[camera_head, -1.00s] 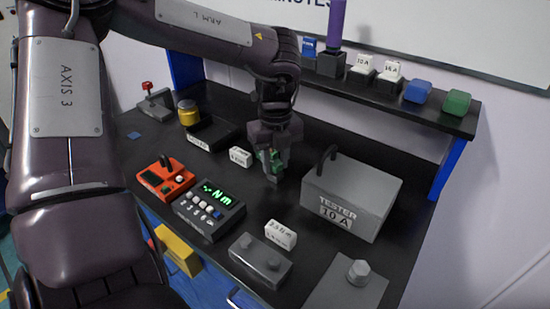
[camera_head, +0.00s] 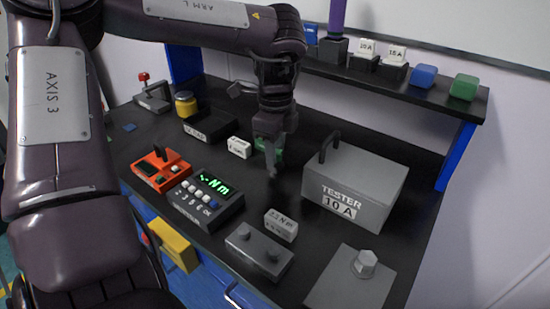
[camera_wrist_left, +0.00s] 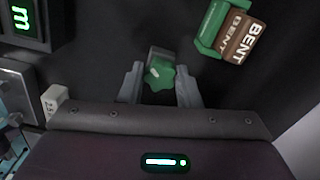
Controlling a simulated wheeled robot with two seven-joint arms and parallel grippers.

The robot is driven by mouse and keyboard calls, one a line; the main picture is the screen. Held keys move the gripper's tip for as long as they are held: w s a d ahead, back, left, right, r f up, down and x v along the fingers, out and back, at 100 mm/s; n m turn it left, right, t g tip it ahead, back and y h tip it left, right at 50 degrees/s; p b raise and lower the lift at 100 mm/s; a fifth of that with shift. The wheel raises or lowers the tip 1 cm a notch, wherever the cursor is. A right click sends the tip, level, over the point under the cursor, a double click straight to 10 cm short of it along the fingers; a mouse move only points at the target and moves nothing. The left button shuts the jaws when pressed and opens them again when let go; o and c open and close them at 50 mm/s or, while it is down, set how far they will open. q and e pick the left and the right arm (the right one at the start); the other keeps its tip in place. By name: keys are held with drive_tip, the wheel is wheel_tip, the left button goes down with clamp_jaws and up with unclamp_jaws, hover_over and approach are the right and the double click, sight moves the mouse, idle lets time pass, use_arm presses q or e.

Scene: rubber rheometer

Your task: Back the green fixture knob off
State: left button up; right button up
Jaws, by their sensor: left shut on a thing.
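The green fixture knob (camera_wrist_left: 159,74) sits between the two grey fingers of my left gripper (camera_wrist_left: 159,86) in the left wrist view. A grey part of the fixture (camera_wrist_left: 158,53) shows just beyond it. The fingers are shut on the knob, one on each side. In the head view my left gripper (camera_head: 270,158) points down at the black bench top, left of the grey tester. It hides most of what it holds; only bits of green show around the fingers. My right gripper is not in view.
The grey tester (camera_head: 352,190) stands to the right. The torque readout (camera_head: 205,198), orange device (camera_head: 160,172) and white block (camera_head: 281,225) are nearby.

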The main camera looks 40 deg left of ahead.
use_arm(q)
drive_tip(key=shift+n, duration=0.4)
drive_tip(key=shift+f+n+b, duration=0.25)
drive_tip(key=shift+n+b, duration=0.45)
drive_tip(key=shift+n, duration=0.2)
drive_tip(key=shift+n+b, duration=0.4)
drive_tip(key=shift+n, duration=0.8)
drive_tip(key=shift+r, duration=0.25)
